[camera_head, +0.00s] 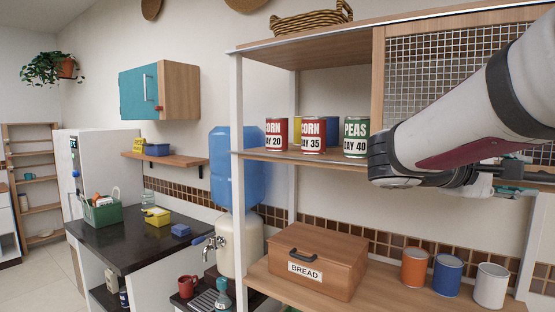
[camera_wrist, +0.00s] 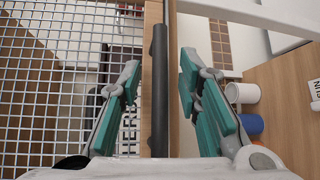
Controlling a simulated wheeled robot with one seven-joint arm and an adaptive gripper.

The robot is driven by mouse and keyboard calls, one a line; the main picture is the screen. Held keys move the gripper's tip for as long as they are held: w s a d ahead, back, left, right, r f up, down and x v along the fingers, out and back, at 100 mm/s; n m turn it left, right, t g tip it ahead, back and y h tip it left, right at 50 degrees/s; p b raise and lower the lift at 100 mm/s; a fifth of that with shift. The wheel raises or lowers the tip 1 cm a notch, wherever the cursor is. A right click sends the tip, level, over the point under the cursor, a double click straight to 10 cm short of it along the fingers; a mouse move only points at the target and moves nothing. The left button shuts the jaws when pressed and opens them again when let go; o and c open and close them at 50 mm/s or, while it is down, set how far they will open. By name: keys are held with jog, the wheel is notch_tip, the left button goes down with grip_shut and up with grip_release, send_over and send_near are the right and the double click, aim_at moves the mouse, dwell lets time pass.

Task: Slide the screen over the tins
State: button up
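The screen (camera_head: 450,62) is a wire mesh in a wooden frame at the right of the upper shelf unit. The tins, a CORN DAY 20 tin (camera_head: 276,134), a CORN DAY 35 tin (camera_head: 313,135) and a green PEAS tin (camera_head: 356,137), stand uncovered left of it, with yellow and blue ones partly behind. In the wrist view, my gripper (camera_wrist: 159,75) is open, its teal fingers either side of the screen's long black handle (camera_wrist: 158,95), with gaps on both sides. In the head view my arm hides part of the screen; the gripper is mostly hidden.
A bread box (camera_head: 318,262) and orange (camera_head: 415,268), blue (camera_head: 447,275) and white (camera_head: 490,286) cans stand on the shelf below. A basket (camera_head: 310,20) sits on top. A white post (camera_head: 237,150) bounds the shelf unit at left.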

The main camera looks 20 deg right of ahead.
jog(key=shift+d, duration=0.15)
jog(key=shift+c, duration=0.5)
grip_shut()
